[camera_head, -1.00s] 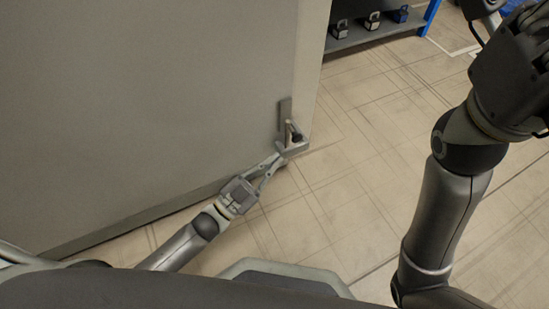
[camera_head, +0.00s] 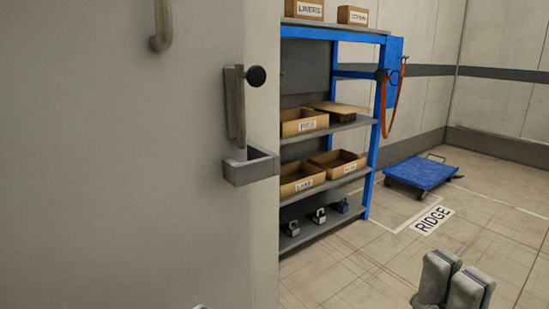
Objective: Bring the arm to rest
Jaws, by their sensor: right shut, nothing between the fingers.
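My right gripper (camera_head: 453,284) shows at the bottom right, pointing up into the picture over the tiled floor. Its two pale fingers are shut with nothing between them, and it touches nothing that I can see. The rest of my right arm is out of the picture. My left gripper is not clearly in view; only a tiny pale tip shows at the bottom edge in front of the door, too little to identify.
A large grey door (camera_head: 120,170) fills the left, with a latch bracket (camera_head: 250,168) at its edge. Behind it stands a blue-framed shelf (camera_head: 373,150) with cardboard boxes and several small padlock-like items. A blue platform cart (camera_head: 421,172) stands at the right.

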